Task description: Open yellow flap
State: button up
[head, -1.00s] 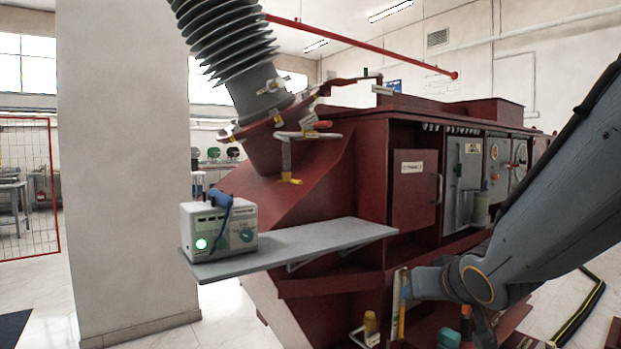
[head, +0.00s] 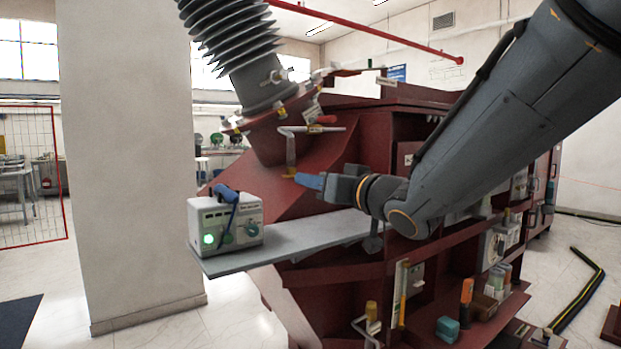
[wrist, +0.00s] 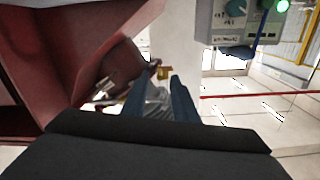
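A small yellow flap (head: 289,177) sits at the lower end of a grey bent pipe (head: 291,150) beside the sloping red transformer side. A yellow piece also shows in the wrist view (wrist: 165,72), close to the fingertips. My gripper (head: 304,181) points left with its blue fingers just right of the flap in the head view; whether they touch it I cannot tell. In the wrist view the gripper (wrist: 160,80) has its two blue fingers apart, with grey ribbing visible between them. My gripper hides part of the red side behind it.
A grey shelf (head: 285,252) juts out below my gripper and carries a test box (head: 225,222) with a green light and a blue handle. The ribbed bushing (head: 232,50) leans above. A white pillar (head: 130,150) stands left. Tools lie on the lower ledge at right.

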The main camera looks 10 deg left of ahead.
jog(key=shift+w+a, duration=0.45)
jog(key=shift+a, duration=0.1)
grip_shut()
jog(key=shift+s, duration=0.2)
jog(key=s+a+m+t+h+p, duration=0.2)
jog(key=a+m+h+p, duration=0.2)
jog(key=h, duration=0.7)
jog(key=s+a+m+t+h+p, duration=0.2)
jog(key=a+m+h+p, duration=0.3)
jog(key=m+h+p, duration=0.4)
jog(key=shift+s+a+m+h, duration=0.25)
jog(key=shift+s+m+h, duration=0.1)
jog(key=shift+m+h, duration=1)
jog(key=shift+r, duration=0.1)
